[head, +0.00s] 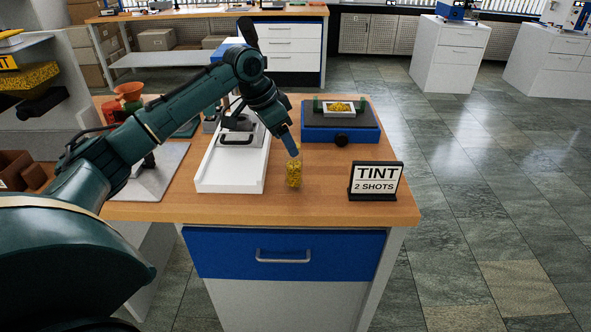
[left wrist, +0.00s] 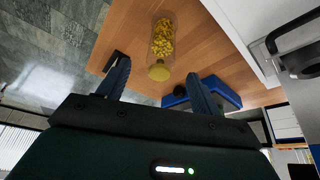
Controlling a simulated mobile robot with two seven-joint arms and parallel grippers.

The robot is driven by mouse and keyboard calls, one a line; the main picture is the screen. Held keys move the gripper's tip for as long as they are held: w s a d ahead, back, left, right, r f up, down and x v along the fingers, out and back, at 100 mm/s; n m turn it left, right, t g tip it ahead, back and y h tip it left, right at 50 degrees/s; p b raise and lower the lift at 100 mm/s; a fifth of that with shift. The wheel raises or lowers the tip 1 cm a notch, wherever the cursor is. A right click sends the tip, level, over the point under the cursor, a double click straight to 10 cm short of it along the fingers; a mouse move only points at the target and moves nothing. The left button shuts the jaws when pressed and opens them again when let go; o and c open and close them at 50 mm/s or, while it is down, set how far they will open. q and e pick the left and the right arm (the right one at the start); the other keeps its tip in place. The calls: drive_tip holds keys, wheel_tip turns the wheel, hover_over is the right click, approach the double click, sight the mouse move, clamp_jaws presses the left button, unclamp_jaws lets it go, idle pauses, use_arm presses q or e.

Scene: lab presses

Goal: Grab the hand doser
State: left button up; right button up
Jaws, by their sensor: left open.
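A clear upright cylinder filled with yellow granules, which looks like the hand doser (head: 294,174), stands on the wooden bench near its front edge. In the left wrist view the doser (left wrist: 163,38) lies ahead of the fingers, with a round yellow end nearest me, roughly centred in the gap. My left gripper (head: 292,154) is open and comes down just above the doser, partly overlapping its top in the head view. In the left wrist view both fingers of the gripper (left wrist: 157,68) are spread, with nothing held between them. My right gripper is not in view.
A white tray (head: 229,180) with a press stands left of the doser. A blue scale (head: 355,134) bearing a dish of yellow granules is behind it. A black "TINT 2 SHOTS" sign (head: 376,181) stands to the right. The bench between doser and sign is clear.

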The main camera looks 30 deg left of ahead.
sight(295, 161)
use_arm(q)
drive_tip(key=x, duration=0.8)
drive_tip(key=shift+f, duration=0.25)
drive_tip(key=c, duration=1.1)
drive_tip(key=shift+c, duration=0.2)
